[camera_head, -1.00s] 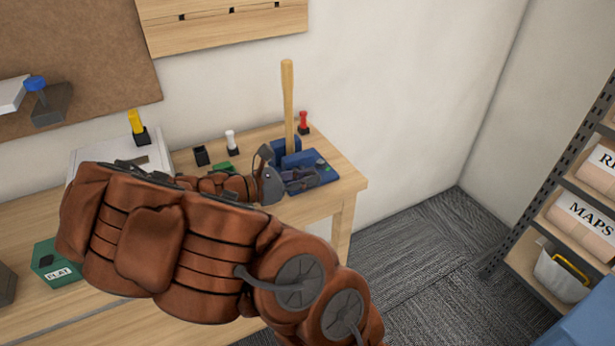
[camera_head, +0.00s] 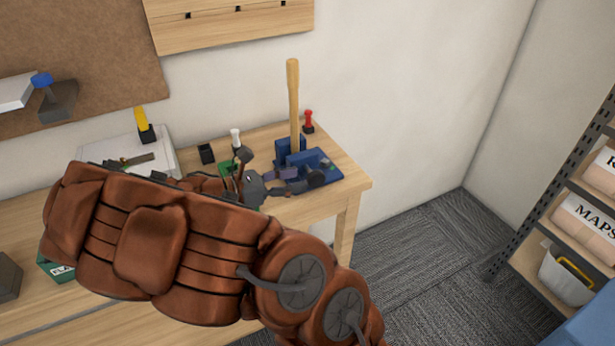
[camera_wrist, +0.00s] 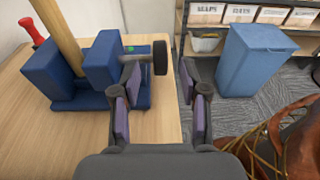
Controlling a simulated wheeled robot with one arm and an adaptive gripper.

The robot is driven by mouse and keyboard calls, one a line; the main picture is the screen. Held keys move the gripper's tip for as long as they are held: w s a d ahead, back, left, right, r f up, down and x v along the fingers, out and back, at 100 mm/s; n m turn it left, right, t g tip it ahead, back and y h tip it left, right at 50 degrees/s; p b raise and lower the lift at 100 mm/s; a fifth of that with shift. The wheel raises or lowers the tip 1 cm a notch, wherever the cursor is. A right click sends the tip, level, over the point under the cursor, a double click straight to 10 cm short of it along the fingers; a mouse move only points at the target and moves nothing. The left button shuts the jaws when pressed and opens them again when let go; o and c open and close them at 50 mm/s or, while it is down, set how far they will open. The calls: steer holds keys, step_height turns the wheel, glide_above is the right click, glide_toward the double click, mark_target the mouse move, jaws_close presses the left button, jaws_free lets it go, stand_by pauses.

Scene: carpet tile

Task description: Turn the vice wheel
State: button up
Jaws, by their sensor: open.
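The blue vice (camera_head: 322,166) stands at the right end of the wooden bench, with a wooden shaft (camera_head: 293,105) upright between its jaws. Its dark round wheel (camera_wrist: 160,57) sits on a short grey screw at the vice's near side; in the head view the wheel (camera_head: 316,178) is small and partly crowded by my finger. My gripper (camera_wrist: 160,105) is open and empty, with purple pads on both fingers. In the wrist view the left fingertip overlaps the screw beside the wheel, and the right finger is clear of it. Contact cannot be told. The gripper also shows in the head view (camera_head: 264,168).
A red-handled tool (camera_head: 308,121) stands behind the vice. A white-topped item (camera_head: 235,138) and a black block (camera_head: 206,154) stand left of it. A blue bin (camera_wrist: 257,62) and a shelf (camera_head: 545,233) are on the right.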

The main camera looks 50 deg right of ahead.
steer(key=v, duration=0.6)
steer(key=shift+w+a, duration=0.1)
steer(key=shift+a, duration=0.25)
steer(key=shift+r, duration=0.1)
stand_by(1.1)
